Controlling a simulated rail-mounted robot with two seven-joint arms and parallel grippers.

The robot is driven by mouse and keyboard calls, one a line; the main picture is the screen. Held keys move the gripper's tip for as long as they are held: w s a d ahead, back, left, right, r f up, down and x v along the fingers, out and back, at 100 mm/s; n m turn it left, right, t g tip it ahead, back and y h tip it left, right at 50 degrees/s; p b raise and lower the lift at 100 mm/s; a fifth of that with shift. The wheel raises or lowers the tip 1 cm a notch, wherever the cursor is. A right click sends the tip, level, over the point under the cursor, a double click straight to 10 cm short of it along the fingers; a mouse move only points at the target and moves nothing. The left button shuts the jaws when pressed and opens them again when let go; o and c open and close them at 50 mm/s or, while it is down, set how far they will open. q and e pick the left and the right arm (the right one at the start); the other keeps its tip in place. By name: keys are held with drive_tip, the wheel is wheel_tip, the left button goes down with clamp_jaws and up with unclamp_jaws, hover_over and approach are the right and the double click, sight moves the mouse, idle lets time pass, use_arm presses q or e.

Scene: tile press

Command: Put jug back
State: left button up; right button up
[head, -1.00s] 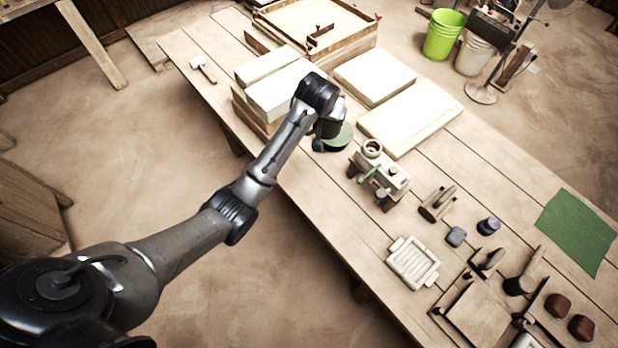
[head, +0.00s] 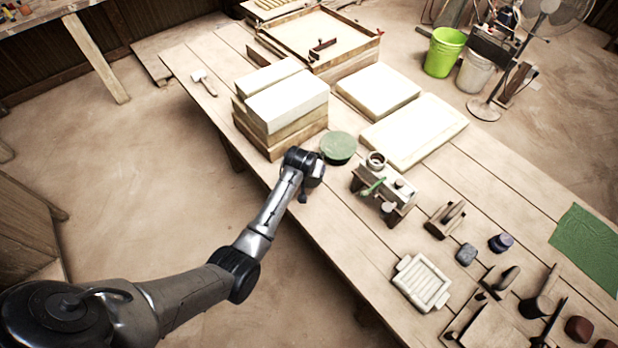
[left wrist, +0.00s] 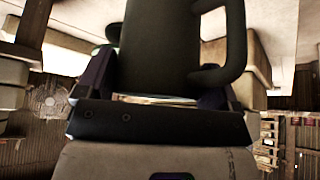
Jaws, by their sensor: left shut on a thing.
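My left gripper (left wrist: 155,92) is shut on a dark jug (left wrist: 160,45), whose looped handle (left wrist: 236,42) sticks out to the right in the left wrist view. In the head view my left wrist is over the table's near edge, just below the stacked blocks, and hides most of the gripper and jug. A round green-topped disc (head: 338,147) lies on the table just beyond the wrist, with nothing on it. My right gripper is not in view.
Stacked pale blocks (head: 287,101) stand beyond the wrist. Pale slabs (head: 412,130) lie behind the disc. A small stand with a cup (head: 376,160), a ribbed tray (head: 421,283) and several small tools are to the right. Bare planks lie between wrist and tray.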

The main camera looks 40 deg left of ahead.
use_arm(q)
drive_tip(key=shift+f+b, duration=0.5)
drive_tip(key=shift+f, duration=1.55)
drive_tip(key=shift+w+f, duration=0.1)
drive_tip(key=shift+f, duration=0.1)
drive_tip(key=o, duration=1.8)
drive_tip(key=shift+c, duration=0.2)
